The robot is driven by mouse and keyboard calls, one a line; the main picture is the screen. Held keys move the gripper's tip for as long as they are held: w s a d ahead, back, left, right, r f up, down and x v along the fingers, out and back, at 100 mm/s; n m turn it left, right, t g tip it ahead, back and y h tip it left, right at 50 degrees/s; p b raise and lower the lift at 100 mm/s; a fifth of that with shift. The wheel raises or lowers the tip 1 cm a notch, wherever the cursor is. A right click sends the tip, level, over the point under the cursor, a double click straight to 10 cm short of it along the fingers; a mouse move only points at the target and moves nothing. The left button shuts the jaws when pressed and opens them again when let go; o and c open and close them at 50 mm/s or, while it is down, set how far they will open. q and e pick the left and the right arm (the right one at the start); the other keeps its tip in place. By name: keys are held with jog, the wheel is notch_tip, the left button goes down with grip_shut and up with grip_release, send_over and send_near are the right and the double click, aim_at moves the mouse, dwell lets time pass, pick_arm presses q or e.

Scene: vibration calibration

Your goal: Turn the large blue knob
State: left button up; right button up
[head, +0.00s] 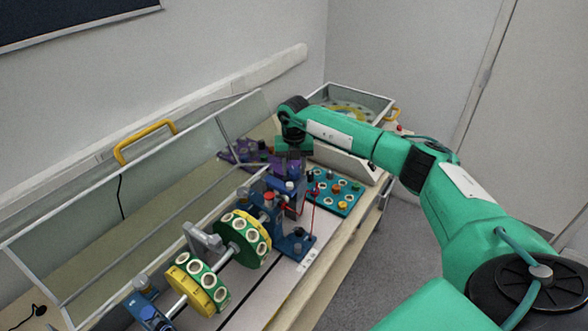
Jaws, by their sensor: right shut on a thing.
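My right arm comes in from the right and reaches over the bench, bent down at the wrist. My right gripper (292,166) points down above the blue stand (295,243) at the far end of the rotor rig. It is shut on what appears to be the large blue knob, but the fingers are small and dark here and the knob is mostly hidden. The rig has a shaft with two yellow and green discs, a near one (196,288) and a far one (243,238). My left gripper is not in view.
A teal panel (335,193) with several coloured knobs lies right of the stand. A purple device (243,153) sits behind it. A clear cover with a yellow handle (146,141) stands open along the wall. A glass-sided box (350,101) is at the far end.

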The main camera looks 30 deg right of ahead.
jog(key=n+b, duration=0.4)
jog(key=n, duration=0.1)
jog(key=shift+f, duration=0.15)
jog(key=n+b, duration=0.3)
jog(key=n, duration=0.3)
jog(key=shift+n+b, duration=0.3)
jog(key=n+b, duration=0.1)
jog(key=n, duration=0.2)
jog(key=shift+n, duration=0.3)
jog(key=n+b, duration=0.1)
jog(key=n, duration=0.2)
jog(key=shift+n+b, duration=0.3)
jog(key=n+b, duration=0.1)
jog(key=n, duration=0.2)
jog(key=shift+n, duration=1.7)
jog(key=shift+r, duration=0.2)
jog(key=o, duration=1)
jog(key=shift+a, duration=0.1)
jog(key=shift+c, duration=0.2)
